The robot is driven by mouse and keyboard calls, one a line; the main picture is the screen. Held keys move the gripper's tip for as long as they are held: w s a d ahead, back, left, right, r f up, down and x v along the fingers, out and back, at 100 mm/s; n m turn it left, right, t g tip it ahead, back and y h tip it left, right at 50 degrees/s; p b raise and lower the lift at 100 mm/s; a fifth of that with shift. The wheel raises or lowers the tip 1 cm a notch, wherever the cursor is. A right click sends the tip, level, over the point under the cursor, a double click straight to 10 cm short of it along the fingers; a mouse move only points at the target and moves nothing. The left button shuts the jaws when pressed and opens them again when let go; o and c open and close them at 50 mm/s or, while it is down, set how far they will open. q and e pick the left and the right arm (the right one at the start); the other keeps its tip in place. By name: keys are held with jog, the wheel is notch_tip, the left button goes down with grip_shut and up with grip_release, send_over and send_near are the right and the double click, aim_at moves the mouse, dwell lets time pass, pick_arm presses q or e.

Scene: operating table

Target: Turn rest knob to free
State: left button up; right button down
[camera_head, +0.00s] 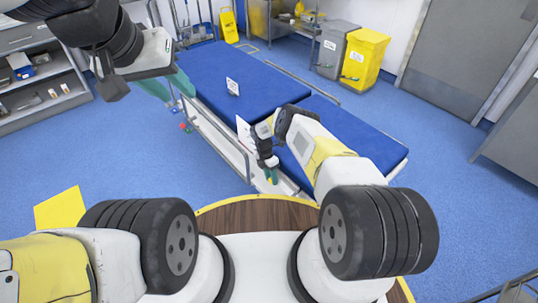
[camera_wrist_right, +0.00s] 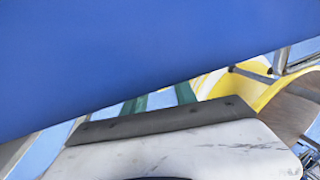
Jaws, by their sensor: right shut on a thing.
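The operating table (camera_head: 226,64) has a blue padded top and a pale side frame. My right gripper (camera_head: 271,176) reaches down at its near side, by the frame. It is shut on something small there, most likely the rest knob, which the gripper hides. In the right wrist view, two green fingers (camera_wrist_right: 160,99) show beyond the wrist housing, below the blue pad, and their tips are hidden. My left gripper (camera_head: 168,86), with teal fingers, hangs at the upper left beside the table's far left end. Its gap is unclear.
A white card (camera_head: 232,87) stands on the pad, and a white panel (camera_head: 244,132) is at its near edge. Yellow (camera_head: 364,58) and grey (camera_head: 334,48) bins stand behind. A shelf unit (camera_head: 40,90) is at left.

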jog(key=c, duration=1)
grip_release()
jog(key=shift+r, duration=0.1)
jog(key=v, duration=0.7)
jog(key=shift+r, duration=0.35)
jog(key=shift+w+a, duration=0.1)
